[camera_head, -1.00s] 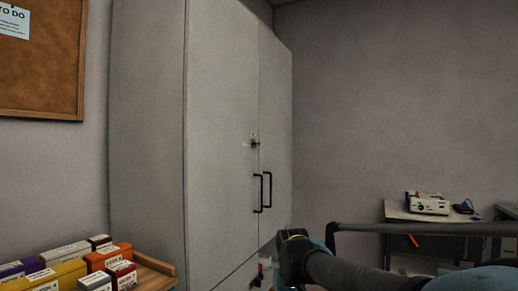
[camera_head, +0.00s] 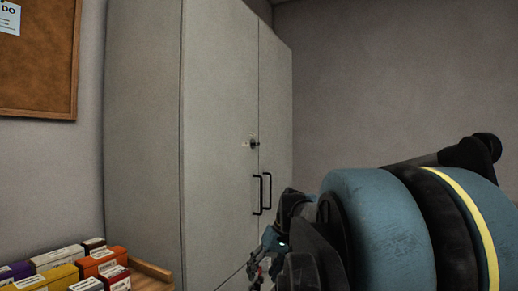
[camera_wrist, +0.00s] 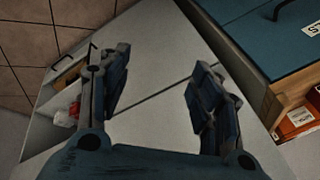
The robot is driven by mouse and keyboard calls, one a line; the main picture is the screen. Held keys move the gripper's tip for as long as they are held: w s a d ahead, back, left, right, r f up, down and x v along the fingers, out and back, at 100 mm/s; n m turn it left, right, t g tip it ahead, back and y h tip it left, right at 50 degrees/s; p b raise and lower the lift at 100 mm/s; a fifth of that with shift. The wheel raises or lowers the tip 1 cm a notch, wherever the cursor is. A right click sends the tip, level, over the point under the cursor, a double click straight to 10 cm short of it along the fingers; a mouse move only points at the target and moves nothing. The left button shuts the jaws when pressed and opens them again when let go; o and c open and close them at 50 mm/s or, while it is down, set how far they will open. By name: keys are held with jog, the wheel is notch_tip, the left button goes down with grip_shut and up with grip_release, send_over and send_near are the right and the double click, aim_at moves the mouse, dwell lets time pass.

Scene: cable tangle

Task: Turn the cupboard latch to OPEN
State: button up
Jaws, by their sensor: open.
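The tall grey cupboard (camera_head: 222,110) stands ahead, with its doors closed. Its small dark latch (camera_head: 254,142) sits at the seam between the doors, above two black bar handles (camera_head: 262,194). The latch is too small for me to tell which way it points. My gripper (camera_head: 264,258) is low in front of the cupboard, below the latch and handles and apart from them. In the wrist view my gripper (camera_wrist: 160,82) is open, with nothing between its fingers. A pale grey panel with a dark seam lies beyond them. The latch is not visible in that view.
Several coloured boxes (camera_head: 100,262) stand on a wooden tray (camera_head: 152,272) at the lower left. My arm fills the lower right. The wrist view shows a teal surface with a dark handle (camera_wrist: 285,8) at the right and red items (camera_wrist: 68,115) at the left.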

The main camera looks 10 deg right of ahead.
jog(key=w+r+n+t+y, duration=0.15)
jog(key=w+r+y, duration=0.25)
jog(key=w+r, duration=0.7)
jog(key=n+t+y, duration=0.7)
send_near(258, 144)
jog(key=x, duration=0.9)
jog(key=shift+a+f, duration=0.1)
jog(key=shift+a, duration=0.1)
